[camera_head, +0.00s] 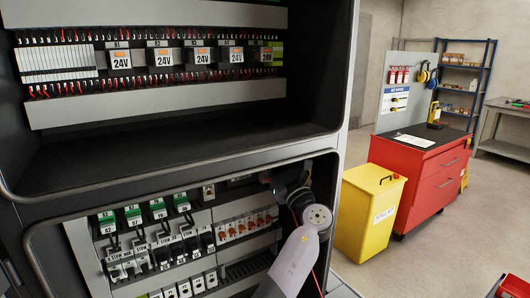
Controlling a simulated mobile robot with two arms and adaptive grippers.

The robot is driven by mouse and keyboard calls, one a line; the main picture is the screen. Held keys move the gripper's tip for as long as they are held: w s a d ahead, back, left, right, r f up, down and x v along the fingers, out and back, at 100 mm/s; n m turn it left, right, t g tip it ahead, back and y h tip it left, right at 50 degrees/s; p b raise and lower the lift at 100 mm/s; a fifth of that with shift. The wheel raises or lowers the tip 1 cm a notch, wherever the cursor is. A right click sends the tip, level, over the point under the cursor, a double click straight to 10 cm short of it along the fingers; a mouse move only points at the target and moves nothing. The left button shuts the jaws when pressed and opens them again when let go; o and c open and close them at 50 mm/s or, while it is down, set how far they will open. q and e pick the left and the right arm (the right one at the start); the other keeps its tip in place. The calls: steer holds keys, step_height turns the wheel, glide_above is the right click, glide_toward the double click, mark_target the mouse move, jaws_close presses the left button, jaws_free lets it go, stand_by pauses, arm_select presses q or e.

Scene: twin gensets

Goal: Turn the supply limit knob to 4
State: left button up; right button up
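An open grey control cabinet (170,170) fills the left half of the head view, with an upper and a lower bay. I cannot make out a knob marked supply limit; it may be hidden or too small to tell. One arm, which I take to be my right, comes up from the bottom and reaches into the right side of the lower bay. The dark end of its gripper (268,182) is beside the bay's right wall, near a small green light. Its fingers cannot be told apart. My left gripper is not in view.
The lower bay holds rows of breakers (243,223) and green-topped modules (158,207); the upper bay has 24V relays (164,57). Right of the cabinet stand a yellow bin (368,212) and a red tool cabinet (428,184).

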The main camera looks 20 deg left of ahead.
arm_select(q)
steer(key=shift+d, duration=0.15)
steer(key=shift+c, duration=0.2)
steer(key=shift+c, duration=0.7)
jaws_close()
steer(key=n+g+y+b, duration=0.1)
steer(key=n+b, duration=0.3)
steer(key=b, duration=0.1)
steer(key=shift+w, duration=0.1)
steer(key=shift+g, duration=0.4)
